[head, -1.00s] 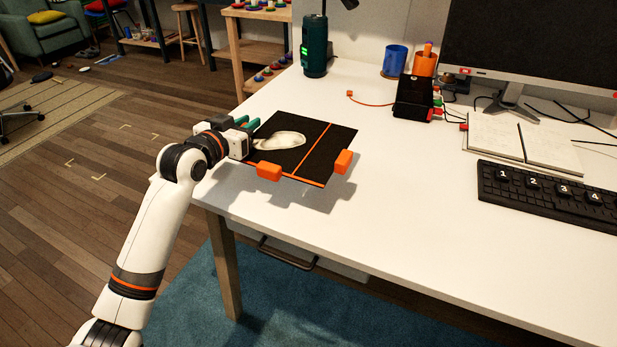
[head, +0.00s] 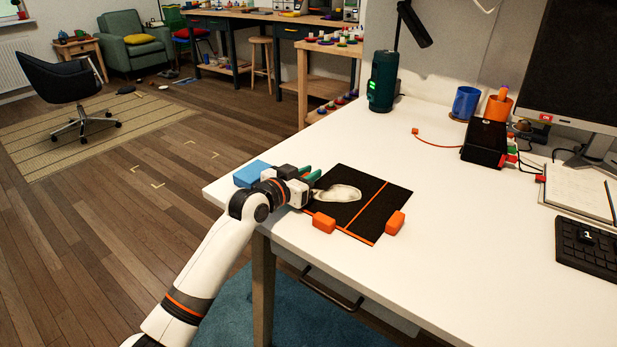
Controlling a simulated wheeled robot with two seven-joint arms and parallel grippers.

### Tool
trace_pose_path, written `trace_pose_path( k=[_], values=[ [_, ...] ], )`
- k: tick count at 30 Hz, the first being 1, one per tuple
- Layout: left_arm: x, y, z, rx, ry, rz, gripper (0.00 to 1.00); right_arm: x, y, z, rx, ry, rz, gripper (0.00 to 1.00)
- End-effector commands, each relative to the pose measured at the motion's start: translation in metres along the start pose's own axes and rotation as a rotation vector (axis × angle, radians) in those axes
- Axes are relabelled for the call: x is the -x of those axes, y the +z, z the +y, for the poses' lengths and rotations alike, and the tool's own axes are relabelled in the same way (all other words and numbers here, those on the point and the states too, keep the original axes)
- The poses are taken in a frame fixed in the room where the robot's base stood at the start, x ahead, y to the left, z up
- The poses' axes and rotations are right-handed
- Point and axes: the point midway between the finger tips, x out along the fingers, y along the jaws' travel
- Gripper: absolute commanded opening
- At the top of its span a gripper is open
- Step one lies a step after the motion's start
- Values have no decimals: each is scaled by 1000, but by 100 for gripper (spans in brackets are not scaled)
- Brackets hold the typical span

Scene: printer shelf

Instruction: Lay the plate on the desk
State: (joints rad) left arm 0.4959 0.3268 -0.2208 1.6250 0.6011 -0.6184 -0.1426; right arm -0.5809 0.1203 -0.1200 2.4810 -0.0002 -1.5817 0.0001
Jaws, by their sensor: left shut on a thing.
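The plate (head: 352,214) is a flat black sheet with an orange line across it and two orange blocks at its near side. A pale oval patch (head: 337,194) shows on it. It is level over the left end of the white desk (head: 480,250), very low; I cannot tell whether its whole underside touches. My left gripper (head: 311,187) is shut on the plate's left edge; its fingertips are partly hidden. My right gripper is not in view.
A blue block (head: 251,173) is at the desk's left corner, behind my left gripper. A green cylinder (head: 382,81), blue cup (head: 466,103), orange cup (head: 497,108), black box (head: 484,141) and keyboard (head: 588,246) stand farther off. The desk right of the plate is clear.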

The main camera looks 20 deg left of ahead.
Motion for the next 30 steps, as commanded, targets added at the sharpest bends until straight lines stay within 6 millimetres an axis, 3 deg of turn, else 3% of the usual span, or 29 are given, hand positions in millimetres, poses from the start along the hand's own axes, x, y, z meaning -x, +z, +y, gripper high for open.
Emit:
trace_pose_path(
  k=[6,7,10,22,30],
  values=[
    [0,0,0,-2,0,1,0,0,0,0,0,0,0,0],
    [0,-1,0,-2,0,3,25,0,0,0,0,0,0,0],
    [0,-1,0,-2,0,3,41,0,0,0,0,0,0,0],
    [7,0,1,-3,1,3,42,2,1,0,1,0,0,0],
    [60,1,0,-5,0,4,42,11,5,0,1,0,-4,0]
  ],
)
